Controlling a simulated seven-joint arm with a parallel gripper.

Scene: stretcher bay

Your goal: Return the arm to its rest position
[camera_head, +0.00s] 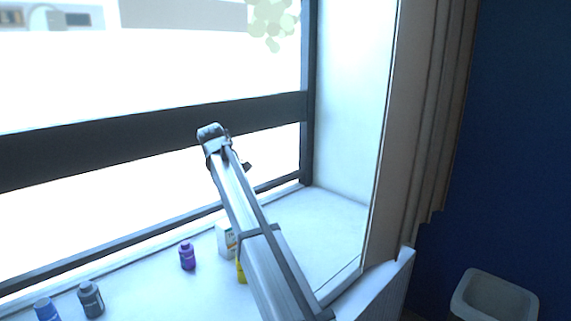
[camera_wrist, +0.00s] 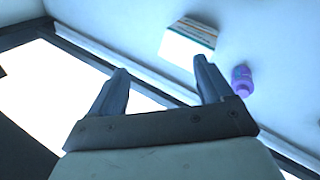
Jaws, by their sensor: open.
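My arm reaches up over a white window sill in the head view, in front of the window. My gripper (camera_wrist: 160,80) shows in the wrist view with its two dark fingers spread apart and nothing between them. In the head view the end of the arm is small, and its fingers cannot be made out clearly. A white box (camera_wrist: 188,45) lies beyond the fingertips in the wrist view, and a purple bottle (camera_wrist: 242,80) is just right of the right finger. Neither is held.
On the sill (camera_head: 330,220) stand the purple bottle (camera_head: 187,256), the white box (camera_head: 225,238) partly behind my arm, a dark grey bottle (camera_head: 91,299) and a blue bottle (camera_head: 46,310). A yellow item (camera_head: 240,272) is mostly hidden. A pale bin (camera_head: 493,297) stands lower right.

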